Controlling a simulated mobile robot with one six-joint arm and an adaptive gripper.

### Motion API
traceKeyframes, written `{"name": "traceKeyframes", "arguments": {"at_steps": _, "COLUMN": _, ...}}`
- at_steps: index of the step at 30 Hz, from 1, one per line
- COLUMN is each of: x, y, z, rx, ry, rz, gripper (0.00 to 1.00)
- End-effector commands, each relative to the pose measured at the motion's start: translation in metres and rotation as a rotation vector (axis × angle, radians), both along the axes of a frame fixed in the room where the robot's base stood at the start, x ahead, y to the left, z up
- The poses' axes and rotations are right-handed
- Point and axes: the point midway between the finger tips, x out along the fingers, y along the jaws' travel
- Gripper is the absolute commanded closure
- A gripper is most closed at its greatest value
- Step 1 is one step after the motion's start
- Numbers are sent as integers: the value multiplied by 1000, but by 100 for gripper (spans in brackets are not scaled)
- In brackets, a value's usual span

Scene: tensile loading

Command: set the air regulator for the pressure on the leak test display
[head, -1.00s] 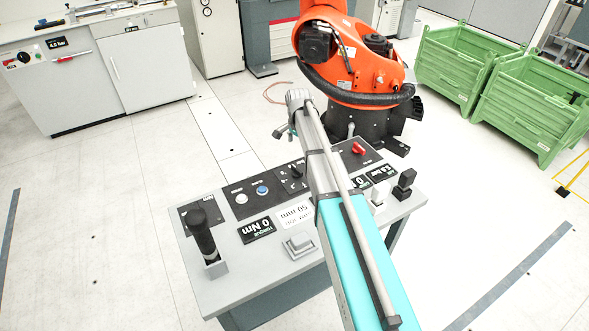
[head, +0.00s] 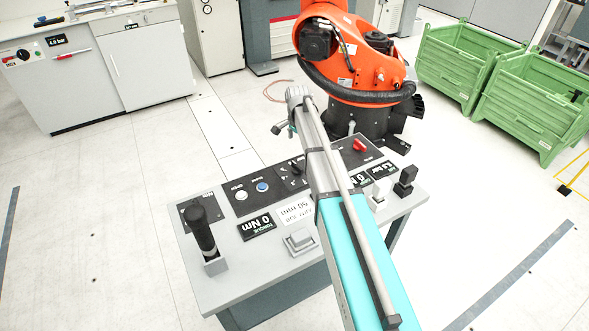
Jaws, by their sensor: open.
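A black display reading 4.0 bar (head: 56,41) is on the front of a white bench at the upper left. On the grey table in front of me, an upside-down bar display (head: 382,168) stands at the right, its digits hard to read. A black knob-like part (head: 405,180) stands beside it. A red knob (head: 360,146) is on a dark panel behind. I cannot tell which of these is the air regulator. My arm crosses over the table and hides part of its top. My gripper (head: 281,129) is small and dark at the arm's far end, open and empty, above the table's far edge.
Green crates (head: 470,65) are at the right. The floor at left is clear.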

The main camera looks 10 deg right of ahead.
Motion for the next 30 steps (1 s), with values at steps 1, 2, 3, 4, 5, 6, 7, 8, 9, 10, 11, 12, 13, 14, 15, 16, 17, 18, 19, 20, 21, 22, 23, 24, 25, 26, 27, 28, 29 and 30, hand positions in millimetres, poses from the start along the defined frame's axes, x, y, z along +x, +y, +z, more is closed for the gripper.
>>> {"name": "traceKeyframes", "arguments": {"at_steps": 1, "x": 0, "y": 0, "z": -8, "rx": 0, "ry": 0, "rz": 0, "gripper": 0}}
{"name": "traceKeyframes", "arguments": {"at_steps": 2, "x": 0, "y": 0, "z": -10, "rx": 0, "ry": 0, "rz": 0, "gripper": 0}}
{"name": "traceKeyframes", "arguments": {"at_steps": 3, "x": 0, "y": 0, "z": -13, "rx": 0, "ry": 0, "rz": 0, "gripper": 0}}
{"name": "traceKeyframes", "arguments": {"at_steps": 4, "x": 0, "y": 0, "z": -16, "rx": 0, "ry": 0, "rz": 0, "gripper": 0}}
{"name": "traceKeyframes", "arguments": {"at_steps": 5, "x": 0, "y": 0, "z": -18, "rx": 0, "ry": 0, "rz": 0, "gripper": 0}}
{"name": "traceKeyframes", "arguments": {"at_steps": 6, "x": 0, "y": 0, "z": -21, "rx": 0, "ry": 0, "rz": 0, "gripper": 0}}
{"name": "traceKeyframes", "arguments": {"at_steps": 7, "x": 0, "y": 0, "z": -24, "rx": 0, "ry": 0, "rz": 0, "gripper": 0}}
{"name": "traceKeyframes", "arguments": {"at_steps": 8, "x": 0, "y": 0, "z": -26, "rx": 0, "ry": 0, "rz": 0, "gripper": 0}}
{"name": "traceKeyframes", "arguments": {"at_steps": 9, "x": 0, "y": 0, "z": -29, "rx": 0, "ry": 0, "rz": 0, "gripper": 0}}
{"name": "traceKeyframes", "arguments": {"at_steps": 10, "x": 0, "y": 0, "z": -31, "rx": 0, "ry": 0, "rz": 0, "gripper": 0}}
{"name": "traceKeyframes", "arguments": {"at_steps": 11, "x": 0, "y": 0, "z": -34, "rx": 0, "ry": 0, "rz": 0, "gripper": 0}}
{"name": "traceKeyframes", "arguments": {"at_steps": 12, "x": 0, "y": 0, "z": -37, "rx": 0, "ry": 0, "rz": 0, "gripper": 0}}
{"name": "traceKeyframes", "arguments": {"at_steps": 13, "x": 0, "y": -1, "z": -39, "rx": 0, "ry": 0, "rz": 0, "gripper": 0}}
{"name": "traceKeyframes", "arguments": {"at_steps": 14, "x": 0, "y": -1, "z": -42, "rx": 0, "ry": 0, "rz": 0, "gripper": 0}}
{"name": "traceKeyframes", "arguments": {"at_steps": 15, "x": 0, "y": -1, "z": -45, "rx": 0, "ry": 0, "rz": -1, "gripper": 0}}
{"name": "traceKeyframes", "arguments": {"at_steps": 16, "x": 0, "y": -1, "z": -47, "rx": 0, "ry": 0, "rz": -1, "gripper": 0}}
{"name": "traceKeyframes", "arguments": {"at_steps": 17, "x": 0, "y": -1, "z": -49, "rx": 0, "ry": 0, "rz": -1, "gripper": 0}}
{"name": "traceKeyframes", "arguments": {"at_steps": 18, "x": 0, "y": -1, "z": -52, "rx": 0, "ry": 0, "rz": -1, "gripper": 0}}
{"name": "traceKeyframes", "arguments": {"at_steps": 19, "x": 0, "y": -1, "z": -55, "rx": 0, "ry": 0, "rz": -1, "gripper": 0}}
{"name": "traceKeyframes", "arguments": {"at_steps": 20, "x": 0, "y": -1, "z": -57, "rx": 0, "ry": 0, "rz": -1, "gripper": 0}}
{"name": "traceKeyframes", "arguments": {"at_steps": 21, "x": 0, "y": -1, "z": -60, "rx": 0, "ry": 0, "rz": -1, "gripper": 0}}
{"name": "traceKeyframes", "arguments": {"at_steps": 22, "x": 0, "y": -1, "z": -62, "rx": 0, "ry": 0, "rz": -1, "gripper": 0}}
{"name": "traceKeyframes", "arguments": {"at_steps": 23, "x": 0, "y": -1, "z": -65, "rx": 0, "ry": 0, "rz": -1, "gripper": 0}}
{"name": "traceKeyframes", "arguments": {"at_steps": 24, "x": 0, "y": -1, "z": -68, "rx": 0, "ry": 0, "rz": -1, "gripper": 0}}
{"name": "traceKeyframes", "arguments": {"at_steps": 25, "x": 0, "y": -1, "z": -70, "rx": 0, "ry": 0, "rz": -1, "gripper": 0}}
{"name": "traceKeyframes", "arguments": {"at_steps": 26, "x": 0, "y": -1, "z": -72, "rx": 0, "ry": 0, "rz": -1, "gripper": 0}}
{"name": "traceKeyframes", "arguments": {"at_steps": 27, "x": 0, "y": -1, "z": -76, "rx": 0, "ry": 0, "rz": -1, "gripper": 0}}
{"name": "traceKeyframes", "arguments": {"at_steps": 28, "x": 0, "y": -1, "z": -78, "rx": 0, "ry": 0, "rz": -1, "gripper": 0}}
{"name": "traceKeyframes", "arguments": {"at_steps": 29, "x": 0, "y": -1, "z": -80, "rx": 0, "ry": 0, "rz": -1, "gripper": 0}}
{"name": "traceKeyframes", "arguments": {"at_steps": 30, "x": 0, "y": -1, "z": -83, "rx": 0, "ry": 0, "rz": -1, "gripper": 0}}
